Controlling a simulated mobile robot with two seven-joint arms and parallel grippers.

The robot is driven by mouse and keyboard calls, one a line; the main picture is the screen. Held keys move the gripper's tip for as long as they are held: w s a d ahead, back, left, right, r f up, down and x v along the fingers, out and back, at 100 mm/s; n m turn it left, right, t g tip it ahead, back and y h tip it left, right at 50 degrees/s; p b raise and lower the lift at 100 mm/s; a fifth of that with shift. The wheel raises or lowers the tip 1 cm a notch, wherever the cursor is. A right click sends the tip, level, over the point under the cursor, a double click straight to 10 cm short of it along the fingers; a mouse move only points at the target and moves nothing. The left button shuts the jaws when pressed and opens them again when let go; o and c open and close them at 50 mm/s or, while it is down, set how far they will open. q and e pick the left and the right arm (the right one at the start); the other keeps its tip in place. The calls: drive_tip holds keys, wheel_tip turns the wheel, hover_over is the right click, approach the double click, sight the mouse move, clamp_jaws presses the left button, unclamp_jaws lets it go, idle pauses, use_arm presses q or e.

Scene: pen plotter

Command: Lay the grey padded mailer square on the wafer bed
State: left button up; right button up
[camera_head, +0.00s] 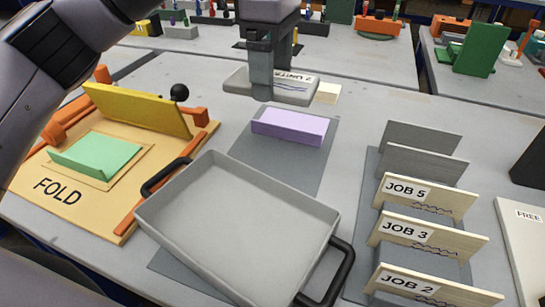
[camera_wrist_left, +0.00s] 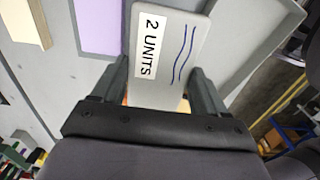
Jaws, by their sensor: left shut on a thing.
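The grey padded mailer (camera_head: 298,98) is a flat grey piece with a white "2 UNITS" label and wavy blue lines. It also shows in the left wrist view (camera_wrist_left: 170,90), between the two fingers. My left gripper (camera_head: 262,85) is shut on it at the far middle of the table, behind the lilac block. I cannot tell whether the mailer touches the tabletop. No surface is marked as the wafer bed, so I cannot tell which it is. My right gripper is not in view.
A grey tray (camera_head: 235,228) with black handles stands in front. A lilac block (camera_head: 289,127) lies on a grey mat (camera_head: 248,158). A wooden FOLD board (camera_head: 95,215) is left. Job cards (camera_head: 410,233) stand right. A small cream block (camera_head: 328,93) lies beside the mailer.

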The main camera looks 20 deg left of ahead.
use_arm(q)
drive_tip(key=b, duration=0.1)
hover_over(272, 164)
wheel_tip(272, 164, down, 6)
wheel_tip(272, 164, down, 4)
drive_tip(key=shift+f+b, duration=0.2)
drive_tip(key=shift+b, duration=0.45)
wheel_tip(272, 164, down, 4)
drive_tip(key=shift+f+b, duration=0.2)
drive_tip(key=shift+b, duration=0.2)
drive_tip(key=shift+f, duration=0.5)
drive_tip(key=o, duration=0.8)
drive_tip(key=shift+c, duration=0.2)
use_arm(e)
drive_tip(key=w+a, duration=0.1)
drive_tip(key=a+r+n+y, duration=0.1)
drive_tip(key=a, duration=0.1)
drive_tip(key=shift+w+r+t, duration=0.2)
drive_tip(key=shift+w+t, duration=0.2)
